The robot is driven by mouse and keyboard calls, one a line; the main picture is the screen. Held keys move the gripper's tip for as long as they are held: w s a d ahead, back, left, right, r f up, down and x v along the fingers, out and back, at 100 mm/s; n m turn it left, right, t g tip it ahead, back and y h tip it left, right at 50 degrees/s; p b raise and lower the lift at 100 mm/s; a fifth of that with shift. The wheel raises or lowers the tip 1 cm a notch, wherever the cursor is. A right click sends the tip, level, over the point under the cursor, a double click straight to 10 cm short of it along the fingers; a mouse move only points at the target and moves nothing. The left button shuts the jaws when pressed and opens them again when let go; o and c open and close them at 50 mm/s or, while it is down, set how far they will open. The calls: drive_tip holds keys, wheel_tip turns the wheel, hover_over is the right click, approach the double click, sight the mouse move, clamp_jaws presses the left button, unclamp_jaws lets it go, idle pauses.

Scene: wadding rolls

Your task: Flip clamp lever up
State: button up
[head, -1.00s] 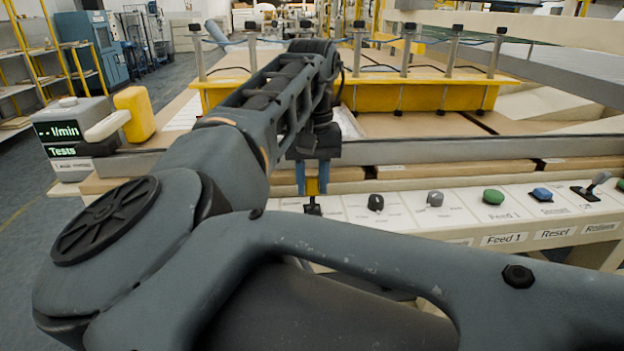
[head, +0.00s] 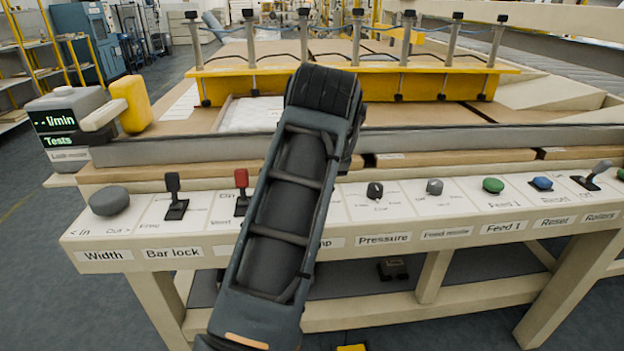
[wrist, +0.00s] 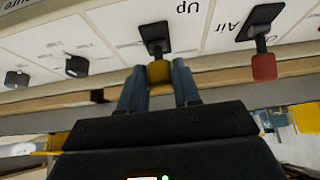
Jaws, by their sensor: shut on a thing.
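The clamp lever shows in the wrist view as a black base (wrist: 153,36) and stem with a yellow knob (wrist: 160,70), beside the word "Up". The knob tips toward the brown board at the panel's back edge. My gripper (wrist: 159,82) has its two blue fingers on either side of this yellow knob and is shut on it. In the head view my arm covers the clamp lever and my gripper; only the end of the clamp label (head: 332,242) shows at the panel's front.
A red-knobbed lever (head: 241,178) stands close by and also shows in the wrist view (wrist: 264,66). A black bar-lock lever (head: 173,183) and a grey width knob (head: 109,201) lie further left. The pressure knob (head: 375,191) and green button (head: 493,185) are to the right.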

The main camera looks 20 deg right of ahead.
drive_tip(key=shift+s+a+f+t+b, duration=0.15)
drive_tip(key=shift+s+t+b, duration=0.1)
drive_tip(key=shift+t+b, duration=0.2)
idle(0.3)
drive_tip(key=o, duration=1)
drive_tip(key=shift+c, duration=0.2)
drive_tip(key=shift+s, duration=0.1)
drive_tip(key=p+v, duration=0.1)
drive_tip(key=v, duration=0.6)
drive_tip(key=shift+s+r, duration=0.25)
drive_tip(key=shift+s, duration=0.05)
drive_tip(key=shift+a, duration=0.15)
